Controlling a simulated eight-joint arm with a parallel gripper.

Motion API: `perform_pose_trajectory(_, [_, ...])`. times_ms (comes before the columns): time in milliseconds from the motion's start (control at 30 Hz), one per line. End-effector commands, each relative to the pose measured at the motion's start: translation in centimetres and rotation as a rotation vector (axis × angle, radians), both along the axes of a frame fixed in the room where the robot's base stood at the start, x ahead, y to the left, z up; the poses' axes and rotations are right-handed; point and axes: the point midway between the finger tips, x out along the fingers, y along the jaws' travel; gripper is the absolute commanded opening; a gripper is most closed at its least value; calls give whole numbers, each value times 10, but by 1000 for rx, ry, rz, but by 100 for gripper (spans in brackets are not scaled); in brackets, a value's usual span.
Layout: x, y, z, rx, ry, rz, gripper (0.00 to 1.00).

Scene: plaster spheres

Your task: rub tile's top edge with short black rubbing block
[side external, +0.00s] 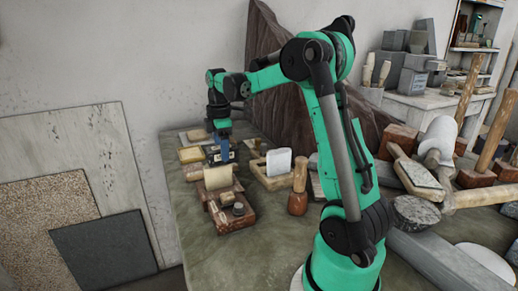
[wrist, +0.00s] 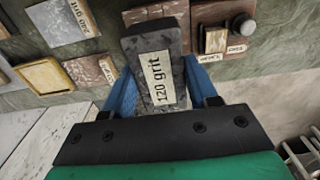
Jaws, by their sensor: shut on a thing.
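A black rubbing block (wrist: 155,48) with a pale "120 grit" label sits between the blue fingers of my gripper (wrist: 160,72), which is shut on it. In the side view my gripper (side external: 223,150) points down over the left part of the bench, with the dark block (side external: 226,159) at its tips. A white tile (side external: 279,161) stands upright in a wooden holder (side external: 262,176), to the right of my gripper and apart from it. The tile's top edge is bare. I cannot make out the tile in the wrist view.
A grey "220 grit" block (wrist: 62,22), a reddish block (wrist: 90,72) and a yellow-framed piece (wrist: 43,77) lie nearby. A brown board with small pieces (side external: 231,212) is near the bench front. A wooden-handled tool (side external: 298,190) stands right of it.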

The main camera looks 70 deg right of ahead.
Motion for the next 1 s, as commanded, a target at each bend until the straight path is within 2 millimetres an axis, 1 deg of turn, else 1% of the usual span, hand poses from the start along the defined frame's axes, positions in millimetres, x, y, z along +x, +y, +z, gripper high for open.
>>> perform_pose_trajectory(333, [0, 0, 0, 0, 0, 0, 0])
perform_pose_trajectory(733, [0, 0, -7, 0, 0, 0, 0])
perform_pose_trajectory(1000, [-8, -8, -5, 0, 0, -1, 0])
